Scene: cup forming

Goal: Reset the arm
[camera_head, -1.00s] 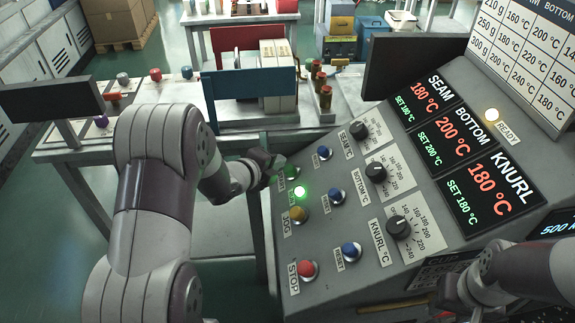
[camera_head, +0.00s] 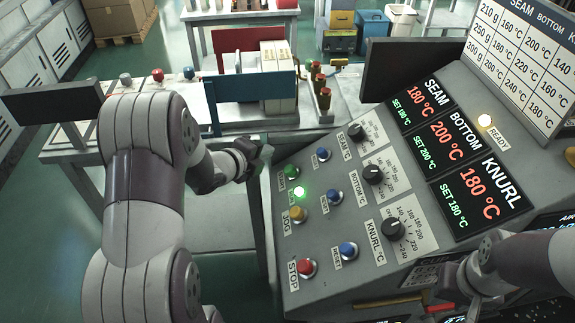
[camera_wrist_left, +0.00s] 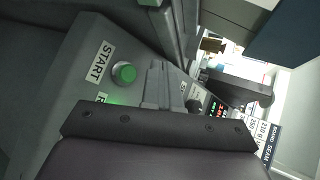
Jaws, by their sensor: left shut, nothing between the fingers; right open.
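My left gripper (camera_head: 264,156) is shut and empty, in the air just left of the control panel's upper left corner, close to the green button (camera_head: 291,171) but apart from it. In the left wrist view the shut fingers (camera_wrist_left: 157,85) point over the panel, to the right of the green START button (camera_wrist_left: 124,72). A green lamp (camera_head: 299,191) glows below the button. My right gripper (camera_head: 455,299) is at the panel's lower right edge; it is open, though its fingers are small and partly hidden.
The panel (camera_head: 320,260) carries a yellow JOG button (camera_head: 298,213), a red STOP button (camera_head: 306,267), several blue buttons and black dials (camera_head: 392,229). The display (camera_head: 458,150) reads 180, 200 and 180 °C; the READY lamp (camera_head: 485,120) is lit. A bench (camera_head: 120,140) stands behind my left arm.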

